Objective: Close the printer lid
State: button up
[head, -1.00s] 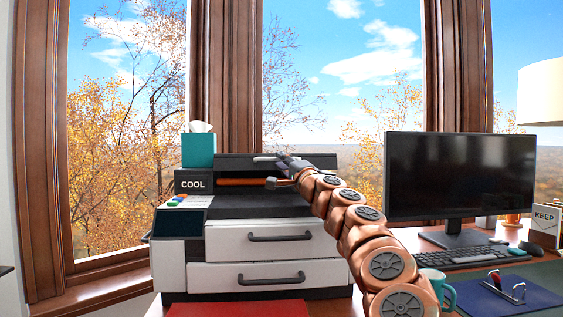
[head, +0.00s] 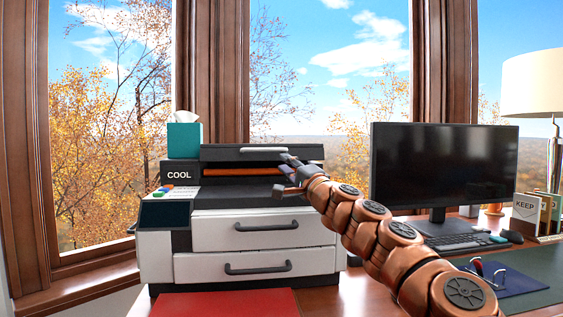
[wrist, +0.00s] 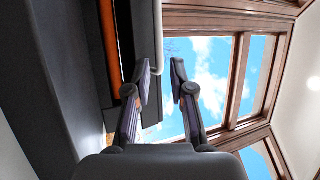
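The printer (head: 215,214) stands on the desk, white and dark grey with two drawers. Its dark lid (head: 225,154) is raised, with an orange strip showing in the gap below. A pale handle bar (head: 264,149) runs along the lid's front. My gripper (head: 284,175) is at the lid's right part, with its fingers spread and nothing between them in the head view. In the wrist view, the two fingertips (wrist: 162,78) are apart. The handle bar also shows there (wrist: 158,35), just beyond the fingertips. I cannot tell whether a finger touches the lid.
A teal tissue box (head: 184,138) sits on the black COOL block (head: 180,172) left of the lid. A monitor (head: 440,175) stands right of my arm, with a keyboard (head: 462,243) before it. A red folder (head: 225,303) lies in front of the printer.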

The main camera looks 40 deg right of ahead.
jog(key=shift+s+a+f, duration=0.2)
jog(key=shift+s+f, duration=0.05)
jog(key=shift+s, duration=0.4)
jog(key=shift+c, duration=0.3)
